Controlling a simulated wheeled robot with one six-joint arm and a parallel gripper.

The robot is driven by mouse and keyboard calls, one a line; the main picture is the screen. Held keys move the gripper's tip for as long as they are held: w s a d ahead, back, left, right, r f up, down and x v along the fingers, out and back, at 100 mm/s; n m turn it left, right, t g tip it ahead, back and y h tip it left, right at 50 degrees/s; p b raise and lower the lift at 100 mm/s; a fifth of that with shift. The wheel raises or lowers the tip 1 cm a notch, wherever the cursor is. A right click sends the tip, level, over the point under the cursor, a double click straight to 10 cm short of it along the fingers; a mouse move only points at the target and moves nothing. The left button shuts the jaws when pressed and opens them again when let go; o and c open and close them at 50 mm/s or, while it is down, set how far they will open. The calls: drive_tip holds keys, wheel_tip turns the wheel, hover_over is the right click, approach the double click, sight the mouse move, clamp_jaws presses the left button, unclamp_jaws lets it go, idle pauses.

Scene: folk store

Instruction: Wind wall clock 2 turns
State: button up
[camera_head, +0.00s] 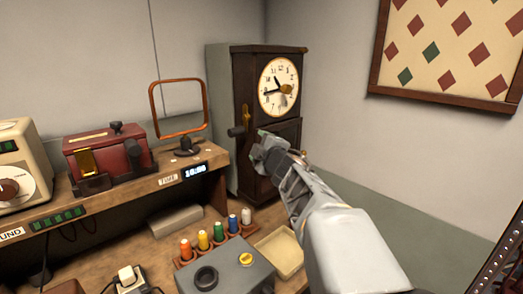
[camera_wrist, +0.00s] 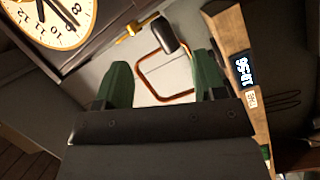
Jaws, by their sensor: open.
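The dark wooden wall clock (camera_head: 238,90) stands in the corner, with a cream dial (camera_head: 280,86) on its front. Its dial also shows at the upper left of the wrist view (camera_wrist: 55,20). A brass crank (camera_head: 245,115) with a dark knob (camera_head: 236,131) is on its side. In the wrist view the brass arm (camera_wrist: 130,30) and the knob (camera_wrist: 163,35) are near the top centre. My gripper (camera_head: 262,143) is close to the clock, just right of and below the knob. It is open, its green fingertips (camera_wrist: 162,75) apart, and the knob appears beyond the gap, not visibly touched.
A wooden shelf (camera_head: 150,187) at left carries a red box (camera_head: 105,155), an orange-framed stand (camera_head: 153,110) and a small digital display (camera_head: 195,170). Below are several coloured spools, a grey box (camera_head: 225,275) and a shallow tray (camera_head: 280,250). A patterned panel (camera_head: 450,45) hangs at right.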

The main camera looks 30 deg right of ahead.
sight(239, 133)
drive_tip(key=shift+w+a+r+n+y, duration=0.1)
drive_tip(key=shift+w+a+n+y, duration=0.15)
drive_tip(key=shift+w+n+y, duration=1.1)
drive_tip(key=shift+w+a+r+n+y, duration=0.2)
drive_tip(key=shift+w+n+y, duration=0.5)
drive_tip(key=shift+w+n, duration=1.2)
drive_tip(key=shift+w+a+r+n+y, duration=0.1)
drive_tip(key=shift+w+a+n+y, duration=0.15)
drive_tip(key=shift+w+n+y, duration=1.35)
drive_tip(key=shift+w+m+h, duration=0.55)
drive_tip(key=shift+w+m, duration=0.1)
drive_tip(key=shift+w, duration=0.05)
drive_tip(key=shift+c, duration=0.5)
drive_tip(key=c, duration=0.7)
